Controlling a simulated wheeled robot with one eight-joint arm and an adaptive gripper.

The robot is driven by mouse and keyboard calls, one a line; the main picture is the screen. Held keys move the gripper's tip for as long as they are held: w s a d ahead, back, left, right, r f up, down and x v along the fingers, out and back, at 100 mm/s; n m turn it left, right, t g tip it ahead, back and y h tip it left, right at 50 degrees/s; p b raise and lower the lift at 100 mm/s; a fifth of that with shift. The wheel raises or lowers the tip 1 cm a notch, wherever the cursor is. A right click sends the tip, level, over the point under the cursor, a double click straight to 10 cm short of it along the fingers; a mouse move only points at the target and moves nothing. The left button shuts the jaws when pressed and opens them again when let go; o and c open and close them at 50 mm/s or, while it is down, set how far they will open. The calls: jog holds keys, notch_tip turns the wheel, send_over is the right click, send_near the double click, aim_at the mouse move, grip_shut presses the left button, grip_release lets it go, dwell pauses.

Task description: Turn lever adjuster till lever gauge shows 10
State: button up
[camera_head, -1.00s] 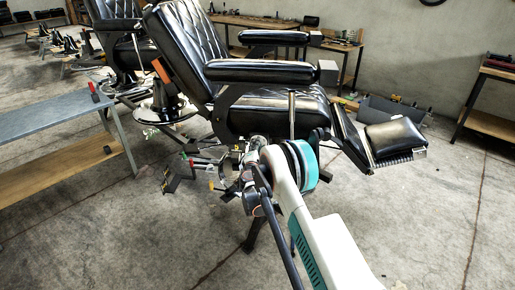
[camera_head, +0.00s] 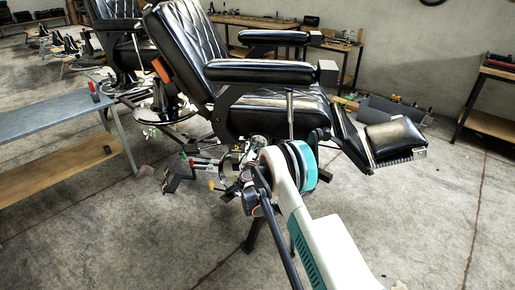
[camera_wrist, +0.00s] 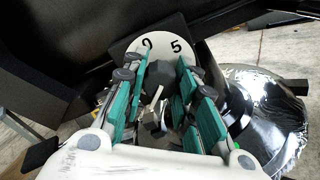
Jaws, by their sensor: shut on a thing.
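The black barber chair (camera_head: 262,112) stands in the middle of the head view. My gripper (camera_head: 232,165) is low beside its base there, small and partly hidden by my arm. In the wrist view my gripper (camera_wrist: 160,82) has its teal fingers on both sides of a dark grey piece, which looks like the lever adjuster (camera_wrist: 154,92); the gripper is shut on it. Just beyond the fingertips is a white round lever gauge (camera_wrist: 160,49) with a 5 and a figure that looks like 0. Its lower part is hidden by the fingers, and I cannot make out a pointer.
The shiny round chair base (camera_wrist: 265,105) is right of the fingers in the wrist view. A grey-topped bench (camera_head: 60,122) stands left in the head view. The footrest (camera_head: 392,138) juts out right. The floor in front is largely clear.

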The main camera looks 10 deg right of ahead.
dwell(0.3)
jog(key=o, duration=1.1)
jog(key=v, duration=1.2)
jog(key=shift+a, duration=0.1)
